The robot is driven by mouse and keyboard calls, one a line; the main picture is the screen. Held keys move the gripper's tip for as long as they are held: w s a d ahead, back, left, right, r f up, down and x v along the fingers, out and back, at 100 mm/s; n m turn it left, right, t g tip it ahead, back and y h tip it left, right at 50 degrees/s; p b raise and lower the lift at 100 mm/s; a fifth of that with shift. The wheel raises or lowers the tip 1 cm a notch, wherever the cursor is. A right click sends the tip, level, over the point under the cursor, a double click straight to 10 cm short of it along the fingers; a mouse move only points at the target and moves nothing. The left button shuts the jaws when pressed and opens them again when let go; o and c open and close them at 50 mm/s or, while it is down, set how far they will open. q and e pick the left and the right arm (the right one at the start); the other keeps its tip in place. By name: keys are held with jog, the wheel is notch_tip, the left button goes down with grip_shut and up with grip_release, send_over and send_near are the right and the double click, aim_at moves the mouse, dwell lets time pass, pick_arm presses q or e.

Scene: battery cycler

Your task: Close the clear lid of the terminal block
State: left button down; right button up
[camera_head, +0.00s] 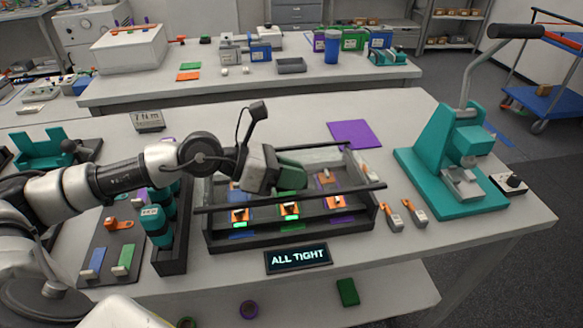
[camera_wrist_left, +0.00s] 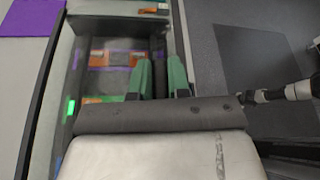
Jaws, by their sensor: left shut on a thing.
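The terminal block (camera_head: 300,237) is a long black-framed tray in the middle of the near table, holding several orange terminals with lit green marks. Its clear lid (camera_head: 345,190) has a dark bar along its front edge, which stands above the tray's front wall, apart from it. My left gripper (camera_head: 291,180) is over the block, its green fingers at the lid. In the left wrist view the fingers (camera_wrist_left: 161,80) lie on both sides of a dark bar, shut on the lid's bar. The gripper hides part of the lid. My right gripper is not in view.
A sign reading "ALL TIGHT" (camera_head: 298,258) stands in front of the block. A rack of teal tools (camera_head: 170,262) is close on its left. Two orange-grey pieces (camera_head: 402,215) and a teal press (camera_head: 445,165) are on its right. A purple mat (camera_head: 354,134) lies behind.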

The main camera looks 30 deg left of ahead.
pick_arm(q)
jog(key=shift+s+d+f+m+b, duration=0.15)
jog(key=shift+f+b, duration=0.1)
jog(key=shift+f, duration=0.2)
jog(key=shift+s+d+f+m+b, duration=0.15)
jog(key=shift+f+b, duration=0.1)
jog(key=shift+f, duration=0.15)
jog(key=shift+a, duration=0.1)
jog(key=c, duration=1.1)
grip_release()
jog(key=shift+a, duration=0.1)
